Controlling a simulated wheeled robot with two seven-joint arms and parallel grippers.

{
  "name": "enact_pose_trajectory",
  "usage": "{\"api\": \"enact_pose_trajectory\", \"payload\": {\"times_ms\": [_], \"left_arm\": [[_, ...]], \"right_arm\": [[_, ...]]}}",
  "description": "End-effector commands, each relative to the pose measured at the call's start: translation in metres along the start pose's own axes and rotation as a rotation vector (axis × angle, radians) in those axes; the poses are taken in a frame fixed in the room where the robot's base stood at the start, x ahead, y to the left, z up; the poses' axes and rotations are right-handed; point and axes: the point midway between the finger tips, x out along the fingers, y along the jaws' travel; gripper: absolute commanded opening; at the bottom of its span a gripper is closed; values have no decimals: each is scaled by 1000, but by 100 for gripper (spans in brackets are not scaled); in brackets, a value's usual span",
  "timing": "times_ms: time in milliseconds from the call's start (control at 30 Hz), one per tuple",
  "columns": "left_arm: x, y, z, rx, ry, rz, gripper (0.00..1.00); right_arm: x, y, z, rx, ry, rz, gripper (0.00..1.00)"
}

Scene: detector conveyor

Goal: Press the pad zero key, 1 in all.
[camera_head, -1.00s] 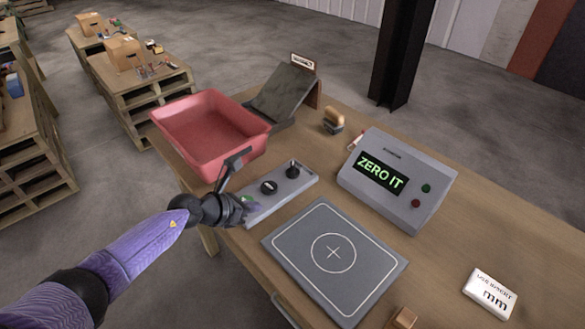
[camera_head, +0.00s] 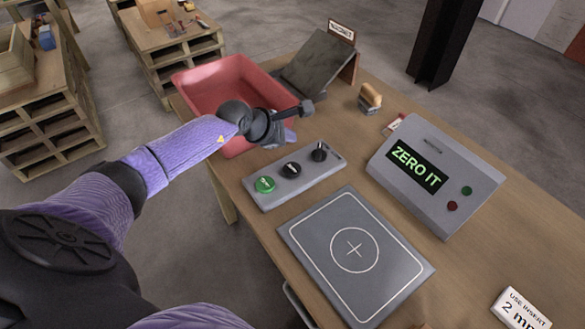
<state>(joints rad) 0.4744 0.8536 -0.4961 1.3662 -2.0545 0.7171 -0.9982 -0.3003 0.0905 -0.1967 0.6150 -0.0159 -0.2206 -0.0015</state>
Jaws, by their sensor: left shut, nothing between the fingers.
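A grey key box (camera_head: 325,171) lies on the table, with a green button (camera_head: 265,184), a black button (camera_head: 291,170) and a black knob (camera_head: 319,152). I cannot read which one is marked as the pad zero key. The grey pad (camera_head: 310,245) with a circle and cross is in front of it, bare. A grey console (camera_head: 440,185) shows "ZERO IT" in green letters. My left gripper (camera_head: 306,107) is shut and empty, held above and behind the key box, in front of the red tray. My right gripper is out of view.
The red tray (camera_head: 205,85) is at the back left, with a dark sloped plate (camera_head: 315,66) beside it. A wooden-handled stamp (camera_head: 370,98) stands behind the console.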

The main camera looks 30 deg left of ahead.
Motion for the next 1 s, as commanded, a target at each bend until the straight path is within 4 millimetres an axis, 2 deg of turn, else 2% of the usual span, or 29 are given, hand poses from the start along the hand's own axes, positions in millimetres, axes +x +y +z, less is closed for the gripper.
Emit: {"api": "enact_pose_trajectory", "payload": {"times_ms": [500, 1000], "left_arm": [[53, -39, -38, -1, 0, -1, 0], [55, -40, -40, -1, -1, 0, 0]], "right_arm": [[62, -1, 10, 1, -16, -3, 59], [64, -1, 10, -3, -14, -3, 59]]}}
